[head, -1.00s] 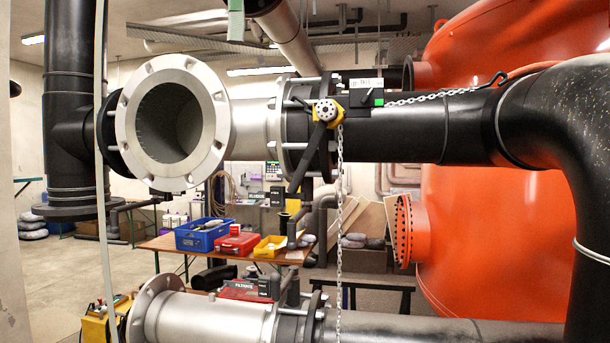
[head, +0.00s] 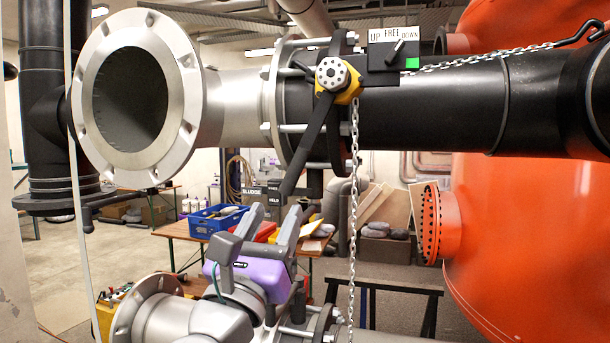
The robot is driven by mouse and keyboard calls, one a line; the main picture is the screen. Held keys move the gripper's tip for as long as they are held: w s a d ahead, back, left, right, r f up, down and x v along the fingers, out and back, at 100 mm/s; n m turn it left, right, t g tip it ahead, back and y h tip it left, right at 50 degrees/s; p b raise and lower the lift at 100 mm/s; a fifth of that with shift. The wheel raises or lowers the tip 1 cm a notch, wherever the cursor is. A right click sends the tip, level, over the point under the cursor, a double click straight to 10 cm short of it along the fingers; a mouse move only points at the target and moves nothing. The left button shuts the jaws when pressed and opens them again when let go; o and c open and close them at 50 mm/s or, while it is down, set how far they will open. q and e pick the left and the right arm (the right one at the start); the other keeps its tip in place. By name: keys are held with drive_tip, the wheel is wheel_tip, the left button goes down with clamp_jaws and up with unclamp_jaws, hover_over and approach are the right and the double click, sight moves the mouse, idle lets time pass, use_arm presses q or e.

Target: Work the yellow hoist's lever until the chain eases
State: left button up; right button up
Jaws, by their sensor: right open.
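The yellow hoist (head: 351,88) sits beside the pipe flange, with a round grey hub on its face. Its black lever (head: 309,142) hangs down and slightly left from the hub. A black box (head: 383,70) above it reads UP, FREE, DOWN, with a small switch and a green patch. The chain (head: 460,60) runs right to a hook, and a loose length (head: 353,200) hangs straight down. My left gripper is not in view.
A large open flanged pipe end (head: 190,90) is at upper left, and a black pipe (head: 430,118) runs right. A lower grey pipe (head: 165,315) lies under my right gripper. A table with a blue crate (head: 212,222) and an orange tank (head: 530,230) stand behind.

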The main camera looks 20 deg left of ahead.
sight(296, 176)
drive_tip(key=shift+m, duration=0.5)
drive_tip(key=p+x, duration=0.3)
drive_tip(key=r+p+x, duration=0.1)
drive_tip(key=p+x, duration=0.2)
drive_tip(key=p, duration=0.1)
drive_tip(key=s+p+x, duration=0.1)
drive_tip(key=p+x, duration=0.2)
drive_tip(key=shift+w+d+r, duration=0.35)
drive_tip(key=shift+r, duration=0.15)
drive_tip(key=shift+w+d+f, duration=0.1)
drive_tip(key=shift+d+f, duration=0.05)
drive_tip(key=shift+d, duration=0.15)
drive_tip(key=d+r+n+g+y+p, duration=0.1)
drive_tip(key=d+r+n+y+p, duration=0.25)
drive_tip(key=d+n, duration=0.5)
drive_tip(key=d+r+n+g+y+p, duration=0.2)
drive_tip(key=d+n+y, duration=0.25)
drive_tip(key=d, duration=0.65)
drive_tip(key=a+f+m+t+h+b, duration=0.3)
drive_tip(key=a+f+m+h+b, duration=0.35)
drive_tip(key=a+b, duration=0.5)
drive_tip(key=s+f+m+y+b, duration=0.1)
drive_tip(key=s+f+b, duration=0.3)
drive_tip(key=s+b, duration=0.2)
drive_tip(key=shift+s+d+f, duration=0.2)
drive_tip(key=shift+s+f, duration=0.1)
drive_tip(key=shift+s, duration=0.65)
